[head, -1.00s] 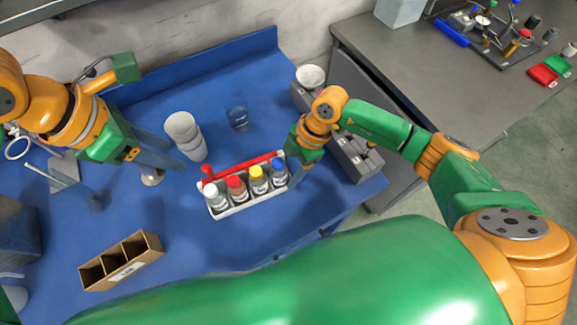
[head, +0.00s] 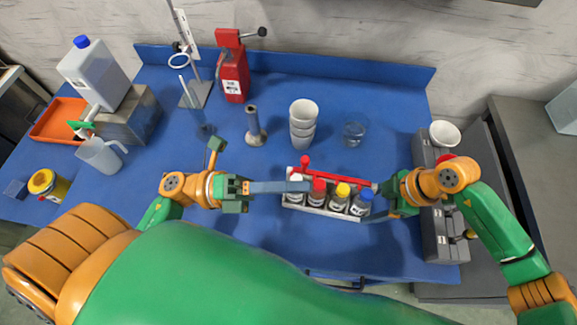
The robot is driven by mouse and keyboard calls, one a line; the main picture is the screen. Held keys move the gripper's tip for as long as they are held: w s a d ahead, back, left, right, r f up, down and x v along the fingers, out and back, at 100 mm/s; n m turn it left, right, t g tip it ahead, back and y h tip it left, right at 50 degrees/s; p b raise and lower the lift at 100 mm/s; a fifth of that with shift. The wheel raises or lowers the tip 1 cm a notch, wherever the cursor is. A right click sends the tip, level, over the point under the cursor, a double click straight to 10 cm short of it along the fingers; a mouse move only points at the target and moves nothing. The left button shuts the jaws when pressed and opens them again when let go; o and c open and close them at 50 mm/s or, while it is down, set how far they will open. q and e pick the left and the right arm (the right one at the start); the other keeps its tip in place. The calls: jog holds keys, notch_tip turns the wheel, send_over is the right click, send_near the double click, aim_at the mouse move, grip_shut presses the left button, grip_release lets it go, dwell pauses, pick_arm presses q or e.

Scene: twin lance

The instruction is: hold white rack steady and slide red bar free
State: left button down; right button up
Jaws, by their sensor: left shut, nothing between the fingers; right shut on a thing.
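The white rack (head: 318,211) stands on the blue table and holds several bottles with white, red, yellow and blue caps. The red bar (head: 340,174) runs along the rack's far side, with an upright red knob (head: 304,161) at its left end. My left gripper (head: 311,187) is shut and empty; its fingers point right and partly cover the white-capped bottle (head: 295,192). They are near the bar's left end; I cannot tell if they touch anything. My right gripper (head: 376,201) is at the rack's right end, shut on the rack. Its grip is partly hidden.
Stacked white cups (head: 303,124) and a glass beaker (head: 354,132) stand behind the rack. A metal post (head: 255,127), a red press (head: 233,72) and a ring stand (head: 194,92) are farther left. Grey boxes (head: 443,232) stand at right. The table front left of the rack is clear.

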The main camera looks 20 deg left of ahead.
aim_at(298, 179)
pick_arm(q)
jog(key=s+a+f+n+t+y, duration=0.5)
jog(key=a+f+n+t+y, duration=0.2)
jog(key=a+n+t+y, duration=0.1)
jog(key=a+n+y, duration=0.1)
jog(key=a+n, duration=0.1)
jog(key=a, duration=0.1)
jog(key=shift+a+n, duration=0.35)
jog(key=shift+n, duration=0.05)
jog(key=shift+w+f, duration=0.1)
jog(key=x, duration=1.4)
jog(key=shift+w+d, duration=0.1)
jog(key=shift+d, duration=0.95)
